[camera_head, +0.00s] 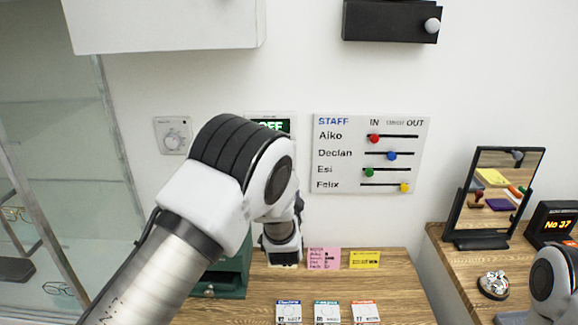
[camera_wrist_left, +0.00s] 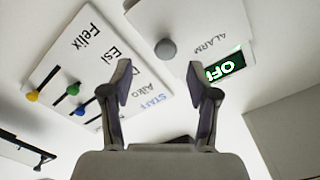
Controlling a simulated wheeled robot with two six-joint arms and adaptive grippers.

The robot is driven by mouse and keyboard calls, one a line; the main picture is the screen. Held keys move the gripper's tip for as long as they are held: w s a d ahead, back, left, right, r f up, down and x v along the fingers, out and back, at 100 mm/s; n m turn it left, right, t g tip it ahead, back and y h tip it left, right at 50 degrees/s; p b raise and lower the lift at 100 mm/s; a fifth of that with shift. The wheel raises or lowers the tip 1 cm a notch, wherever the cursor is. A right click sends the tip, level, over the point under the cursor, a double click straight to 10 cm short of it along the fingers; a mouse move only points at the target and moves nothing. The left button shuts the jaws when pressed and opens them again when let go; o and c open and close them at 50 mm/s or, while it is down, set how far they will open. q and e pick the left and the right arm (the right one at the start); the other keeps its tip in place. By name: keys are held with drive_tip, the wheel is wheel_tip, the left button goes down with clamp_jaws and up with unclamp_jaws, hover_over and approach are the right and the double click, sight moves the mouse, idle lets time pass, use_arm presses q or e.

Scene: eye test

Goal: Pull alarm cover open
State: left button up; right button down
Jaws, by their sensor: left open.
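In the left wrist view, which is turned over, the white alarm cover (camera_wrist_left: 210,30) has the word ALARM and a round grey knob (camera_wrist_left: 166,48). Beside it a green-lit display (camera_wrist_left: 225,67) reads OFF. My left gripper (camera_wrist_left: 158,83) is open and empty, its fingers pointing toward the wall; the knob appears beyond and between its fingertips, apart from them. In the head view my left arm hides most of the alarm; only the top of the OFF display (camera_head: 270,125) shows. I cannot tell whether the cover stands ajar.
A staff board (camera_head: 368,155) with coloured sliders hangs right of the alarm. A wall dial (camera_head: 173,135) is to its left. Below stands a wooden desk (camera_head: 395,280) with notes and cards. A glass cabinet (camera_head: 60,150) is at left, a mirror (camera_head: 500,185) at right.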

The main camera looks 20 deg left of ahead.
use_arm(q)
drive_tip(key=r+p+x, duration=0.1)
drive_tip(key=p+x, duration=0.2)
drive_tip(key=x, duration=0.5)
drive_tip(key=shift+s+r, duration=0.1)
drive_tip(key=shift+r, duration=0.05)
clamp_jaws()
